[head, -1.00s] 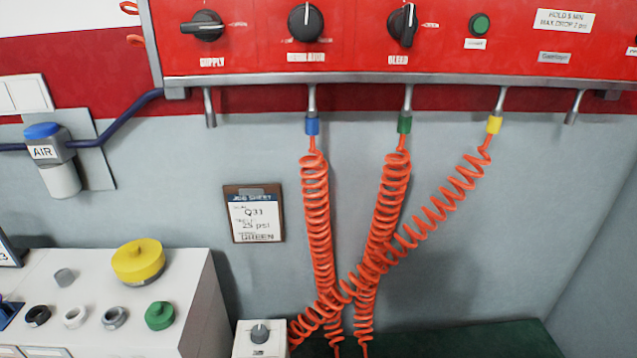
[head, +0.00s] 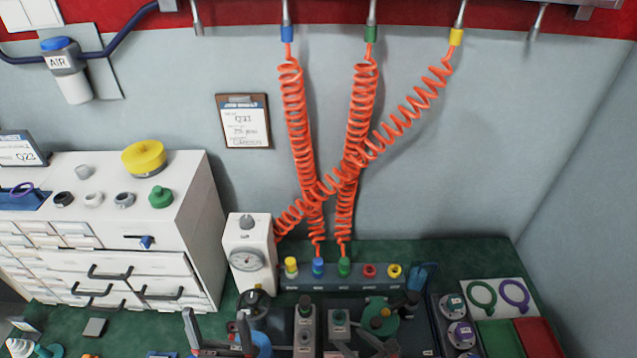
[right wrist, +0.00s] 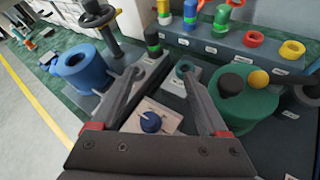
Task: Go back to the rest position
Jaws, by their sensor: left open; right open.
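My left gripper (head: 218,322) is at the bottom of the head view, its two fingers apart above the bench with nothing seen held. My right gripper (head: 352,338) is low in the head view, right of the left one. In the right wrist view my right gripper (right wrist: 161,70) has its fingers spread, with nothing between the tips. Below and between its fingers is a pale block with a blue knob (right wrist: 151,122). A blue cylinder (right wrist: 82,70) stands to its left and a green round part (right wrist: 245,100) to its right.
A grey connector rack (head: 345,282) stands at the back of the green bench. Orange coiled hoses (head: 297,110) hang down to it. A white gauge box (head: 248,250) and a white drawer cabinet (head: 180,225) stand to the left. Red (head: 537,338) and green trays are at right.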

